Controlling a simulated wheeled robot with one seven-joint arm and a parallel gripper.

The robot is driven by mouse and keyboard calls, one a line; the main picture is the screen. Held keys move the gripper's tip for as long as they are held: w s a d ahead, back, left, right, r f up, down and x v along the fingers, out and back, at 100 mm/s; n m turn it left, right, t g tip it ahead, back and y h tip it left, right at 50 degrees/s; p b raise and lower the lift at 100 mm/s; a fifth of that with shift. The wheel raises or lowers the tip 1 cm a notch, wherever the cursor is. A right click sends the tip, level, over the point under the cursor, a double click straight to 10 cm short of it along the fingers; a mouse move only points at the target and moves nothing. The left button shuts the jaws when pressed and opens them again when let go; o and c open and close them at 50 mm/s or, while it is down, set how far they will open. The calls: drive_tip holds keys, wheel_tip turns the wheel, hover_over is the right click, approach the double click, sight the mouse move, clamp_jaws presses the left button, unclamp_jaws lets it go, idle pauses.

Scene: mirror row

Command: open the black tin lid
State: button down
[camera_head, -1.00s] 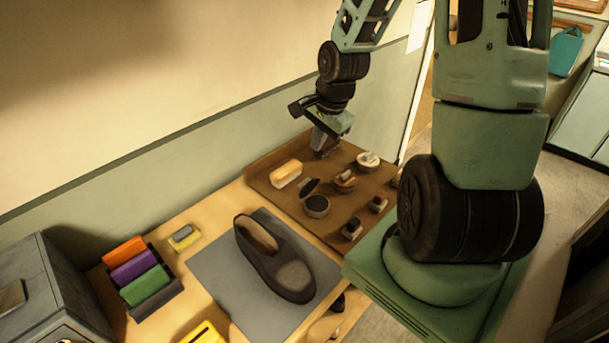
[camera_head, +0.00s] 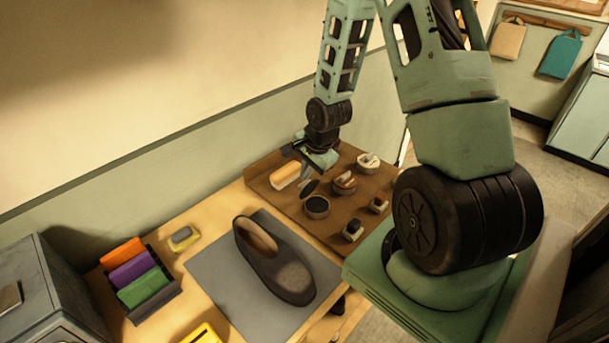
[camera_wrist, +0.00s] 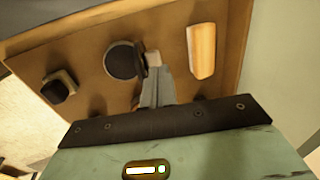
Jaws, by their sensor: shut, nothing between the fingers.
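The black tin (camera_head: 316,208) stands on the brown tray, its round dark top facing up. Its black lid (camera_head: 310,187) is tilted up at the tin's back edge, on the side toward my gripper (camera_head: 309,177). In the wrist view the tin (camera_wrist: 120,62) is a dark disc and the lid (camera_wrist: 141,60) shows nearly edge-on beside it. My gripper (camera_wrist: 153,62) is shut and empty, with its fingertips close behind the raised lid. I cannot tell whether they touch it.
The brown tray (camera_head: 284,211) also holds a brown-topped tin (camera_head: 344,183), a white-topped tin (camera_head: 368,162), two small dark-topped items (camera_head: 352,230) and an orange-and-white block (camera_head: 285,175). A shoe (camera_head: 275,262) lies on a grey mat (camera_head: 215,270). The wall stands behind.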

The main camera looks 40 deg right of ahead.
sight(301, 184)
drive_tip(key=shift+x, duration=1.25)
drive_tip(key=shift+p, duration=0.3)
drive_tip(key=shift+w+r+g+p, duration=0.15)
drive_tip(key=shift+w+g+p, duration=0.25)
drive_tip(key=shift+g+p, duration=0.1)
drive_tip(key=shift+w+g, duration=0.25)
drive_tip(key=shift+g, duration=0.15)
drive_tip(key=shift+w+a+f+g+b, duration=0.1)
drive_tip(key=shift+w+f+g+b, duration=0.05)
drive_tip(key=shift+w+f+g, duration=0.3)
drive_tip(key=shift+w+f+g+b, duration=0.15)
drive_tip(key=shift+w+f+g, duration=0.05)
drive_tip(key=shift+w+g, duration=0.35)
drive_tip(key=shift+s, duration=0.1)
